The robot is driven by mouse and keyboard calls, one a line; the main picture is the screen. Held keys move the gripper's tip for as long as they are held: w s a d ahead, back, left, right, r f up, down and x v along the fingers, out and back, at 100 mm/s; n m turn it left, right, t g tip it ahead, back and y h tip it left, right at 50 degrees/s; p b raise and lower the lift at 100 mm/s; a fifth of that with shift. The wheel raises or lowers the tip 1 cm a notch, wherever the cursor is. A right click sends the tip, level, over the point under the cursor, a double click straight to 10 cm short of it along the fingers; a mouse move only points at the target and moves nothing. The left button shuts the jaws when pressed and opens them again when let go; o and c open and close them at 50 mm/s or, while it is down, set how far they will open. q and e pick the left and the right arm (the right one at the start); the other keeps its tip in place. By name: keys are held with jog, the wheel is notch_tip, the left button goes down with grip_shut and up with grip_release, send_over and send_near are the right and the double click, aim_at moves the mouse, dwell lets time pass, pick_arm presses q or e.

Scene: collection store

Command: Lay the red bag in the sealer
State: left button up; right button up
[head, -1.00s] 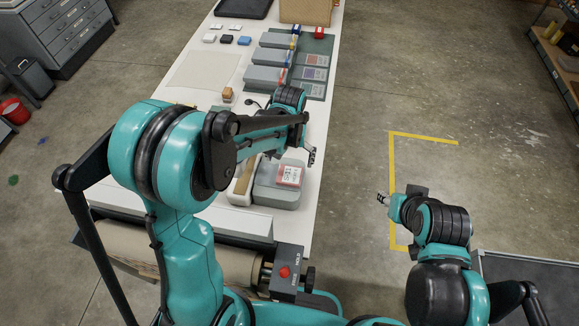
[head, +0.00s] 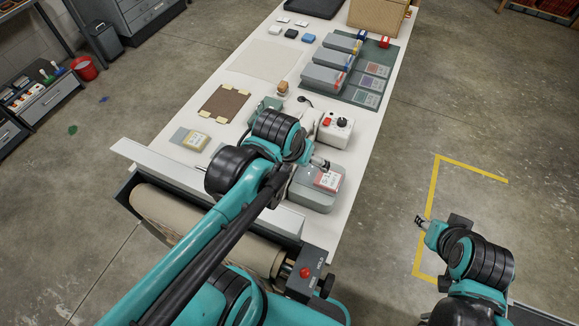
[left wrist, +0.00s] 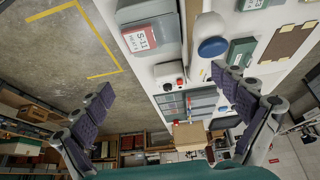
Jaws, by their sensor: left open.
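A flat piece with a red-edged white label (head: 327,181) lies on a grey rounded block (head: 316,199) at the table's right edge; I cannot tell whether it is the red bag. It also shows in the left wrist view (left wrist: 140,39). A white unit with a red switch and dial (head: 337,128), likely part of the sealer, stands beyond it. A white bar with a blue round end (left wrist: 212,47) shows beside it. My left gripper (head: 321,163) is open and empty over the table, near the label. My right gripper (head: 423,221) is over the floor, its fingers too small to judge.
Several grey boxes (head: 326,78) stand on a green mat at the back right, small red and blue items behind them. A brown board (head: 224,103) lies at left. A large paper roll (head: 206,229) is at the near end.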

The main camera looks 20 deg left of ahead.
pick_arm(q)
jog(key=s, duration=0.1)
jog(key=s+a+t, duration=0.1)
jog(key=s+t, duration=0.1)
jog(key=shift+s+a+f, duration=0.15)
jog(key=shift+s+a, duration=0.1)
jog(key=shift+s, duration=0.1)
jog(key=shift+s, duration=0.15)
